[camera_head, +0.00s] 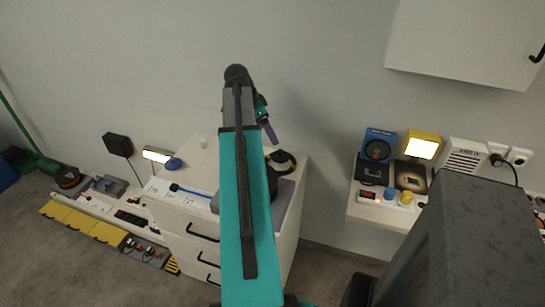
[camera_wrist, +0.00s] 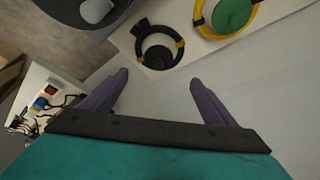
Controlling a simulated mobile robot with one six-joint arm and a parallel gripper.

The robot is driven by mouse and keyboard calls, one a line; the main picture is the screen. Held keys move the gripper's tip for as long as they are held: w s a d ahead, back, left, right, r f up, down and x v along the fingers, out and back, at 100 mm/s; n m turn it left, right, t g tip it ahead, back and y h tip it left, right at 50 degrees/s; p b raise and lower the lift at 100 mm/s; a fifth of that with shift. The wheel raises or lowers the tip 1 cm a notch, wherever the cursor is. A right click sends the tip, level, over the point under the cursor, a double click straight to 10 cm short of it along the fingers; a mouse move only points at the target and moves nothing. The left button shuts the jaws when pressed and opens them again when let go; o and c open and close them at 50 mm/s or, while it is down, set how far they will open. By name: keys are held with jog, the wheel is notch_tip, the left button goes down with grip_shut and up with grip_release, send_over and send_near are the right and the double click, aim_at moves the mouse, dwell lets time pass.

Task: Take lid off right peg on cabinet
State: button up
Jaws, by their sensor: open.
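The white cabinet (camera_head: 172,213) with drawers stands below my arm in the head view. A black ring-shaped piece with yellow marks (camera_head: 280,162) sits at its back right; it also shows in the wrist view (camera_wrist: 143,52). A yellow-and-black ring around a green disc (camera_wrist: 233,14) is beside it at the top of the wrist view. I cannot tell clearly which piece is the lid, and no bare peg is distinct. My gripper (camera_wrist: 158,77) is open and empty, with the black ring ahead of its fingertips and apart from them. My gripper (camera_head: 268,132) is near the wall in the head view.
A grey tray-like surface (camera_head: 287,205) lies at the cabinet's right side, partly behind my arm. A shelf (camera_head: 372,212) with small devices and a lit yellow lamp (camera_head: 422,147) stands to the right. A white wall cupboard (camera_head: 465,40) hangs above it. A gap separates cabinet and shelf.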

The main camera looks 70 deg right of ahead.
aim_at(279, 151)
jog(key=shift+w, duration=0.1)
dwell(0.3)
jog(key=shift+p+x, duration=0.65)
jog(key=shift+x, duration=3.65)
jog(key=shift+s+p+x, duration=0.2)
jog(key=shift+p+x, duration=0.35)
jog(key=shift+x, duration=0.6)
jog(key=shift+p+x, duration=0.3)
jog(key=shift+x, duration=1.15)
jog(key=shift+a, duration=0.2)
jog(key=c, duration=1.1)
